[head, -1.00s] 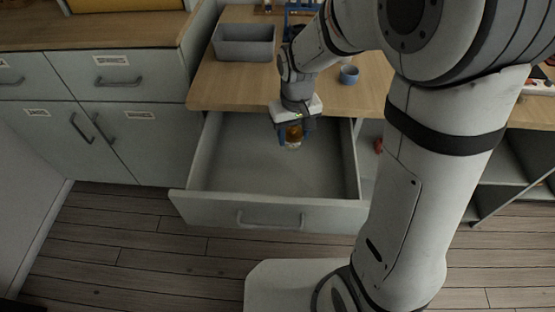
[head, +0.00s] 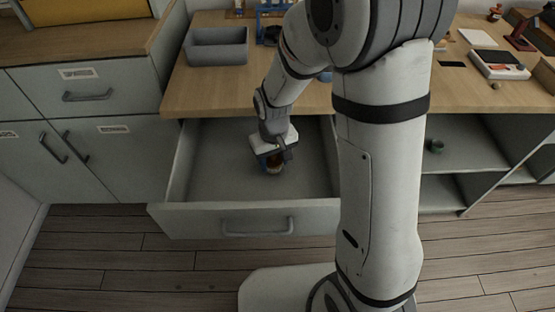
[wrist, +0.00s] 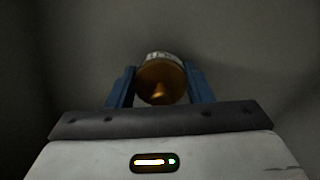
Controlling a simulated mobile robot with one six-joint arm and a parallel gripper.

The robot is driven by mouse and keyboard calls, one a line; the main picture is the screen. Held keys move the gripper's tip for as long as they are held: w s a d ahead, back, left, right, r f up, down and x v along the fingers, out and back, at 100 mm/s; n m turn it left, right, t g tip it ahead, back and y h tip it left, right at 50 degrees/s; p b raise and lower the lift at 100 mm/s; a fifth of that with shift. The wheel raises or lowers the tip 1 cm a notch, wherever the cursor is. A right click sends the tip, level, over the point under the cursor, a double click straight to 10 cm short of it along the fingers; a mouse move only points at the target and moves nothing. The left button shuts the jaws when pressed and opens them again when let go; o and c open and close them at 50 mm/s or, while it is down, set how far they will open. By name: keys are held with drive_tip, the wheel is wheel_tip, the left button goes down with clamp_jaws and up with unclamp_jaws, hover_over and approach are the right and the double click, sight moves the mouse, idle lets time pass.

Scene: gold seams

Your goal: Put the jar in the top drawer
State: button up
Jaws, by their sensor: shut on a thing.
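The jar (wrist: 161,80) has a shiny amber-gold lid and a pale label band. It sits between the two blue fingers of my gripper (wrist: 160,88), which is shut on it. In the head view the jar (head: 274,168) is small and partly covered by my gripper (head: 275,160). Both are inside the open top drawer (head: 255,220), low over its grey floor. I cannot tell whether the jar touches the floor. The drawer is pulled out below the wooden worktop and is otherwise empty where I can see it.
A grey bin (head: 217,47) and a blue rack (head: 272,22) stand on the worktop (head: 200,90) above the drawer. My arm hides part of the worktop and the drawer's right end.

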drive_tip(key=shift+f, duration=0.2)
drive_tip(key=o, duration=1.1)
drive_tip(key=shift+o, duration=0.2)
drive_tip(key=shift+r, duration=0.1)
wheel_tip(320, 180, up, 12)
drive_tip(key=p, duration=0.3)
drive_tip(key=s+d+r+m+t, duration=0.1)
drive_tip(key=s+d+r+m, duration=0.3)
drive_tip(key=s+d+r, duration=0.3)
drive_tip(key=s+d, duration=0.5)
drive_tip(key=s, duration=0.1)
drive_tip(key=shift+d+t, duration=0.15)
drive_tip(key=shift+t, duration=0.25)
